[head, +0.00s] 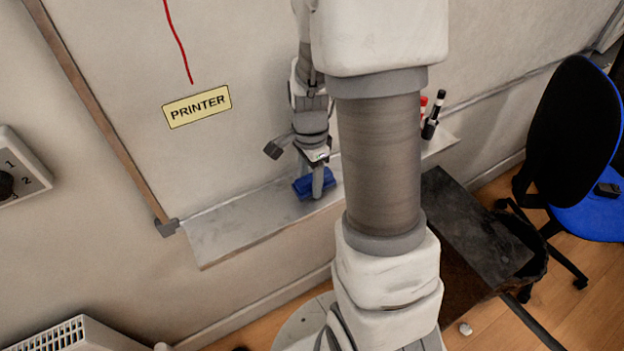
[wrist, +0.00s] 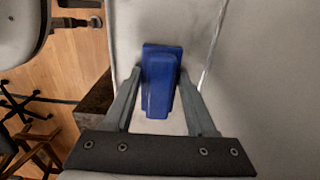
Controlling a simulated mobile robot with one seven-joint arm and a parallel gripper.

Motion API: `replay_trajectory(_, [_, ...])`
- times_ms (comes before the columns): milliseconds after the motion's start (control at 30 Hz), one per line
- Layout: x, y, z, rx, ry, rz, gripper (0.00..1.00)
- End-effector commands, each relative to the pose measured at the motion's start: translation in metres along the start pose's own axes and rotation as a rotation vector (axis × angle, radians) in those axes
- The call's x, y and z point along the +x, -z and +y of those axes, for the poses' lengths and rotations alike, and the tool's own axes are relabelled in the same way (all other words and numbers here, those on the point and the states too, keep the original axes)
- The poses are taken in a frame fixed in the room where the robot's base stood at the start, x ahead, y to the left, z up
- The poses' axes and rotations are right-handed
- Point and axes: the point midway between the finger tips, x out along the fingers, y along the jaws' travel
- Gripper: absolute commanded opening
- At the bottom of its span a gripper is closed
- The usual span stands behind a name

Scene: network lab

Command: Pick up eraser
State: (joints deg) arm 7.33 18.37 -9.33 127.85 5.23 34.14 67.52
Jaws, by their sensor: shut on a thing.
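The eraser (head: 302,187) is a blue block at the whiteboard's ledge (head: 235,222). In the wrist view the eraser (wrist: 160,82) stands between the two fingers, long side pointing away from me. My gripper (head: 317,180) is at the eraser from above, and it also shows in the wrist view (wrist: 158,95) with a finger against each side of the eraser. My gripper is shut on the eraser. I cannot tell whether the eraser still touches the ledge. My own arm hides the middle of the ledge in the head view.
Red and black markers (head: 433,115) stand at the ledge's right part. A yellow PRINTER label (head: 197,106) is on the whiteboard (head: 250,60) behind my gripper. A dark table (head: 470,235) and a blue-seated chair (head: 585,150) are on the right. The ledge's left part is clear.

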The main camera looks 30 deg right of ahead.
Motion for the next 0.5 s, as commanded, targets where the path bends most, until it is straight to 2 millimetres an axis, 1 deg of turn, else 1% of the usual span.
replay_trajectory(167, [-0.015, 0.0, -0.001, -0.001, 0.004, 0.001, 0.02])
replay_trajectory(267, [-0.031, 0.0, -0.001, 0.0, 0.006, 0.001, 0.02])
replay_trajectory(333, [-0.046, 0.0, -0.002, 0.0, 0.007, 0.001, 0.02])
replay_trajectory(367, [-0.047, 0.009, 0.003, 0.005, 0.004, 0.001, 0.02])
replay_trajectory(500, [-0.066, 0.039, 0.016, 0.008, 0.005, 0.002, 0.02])
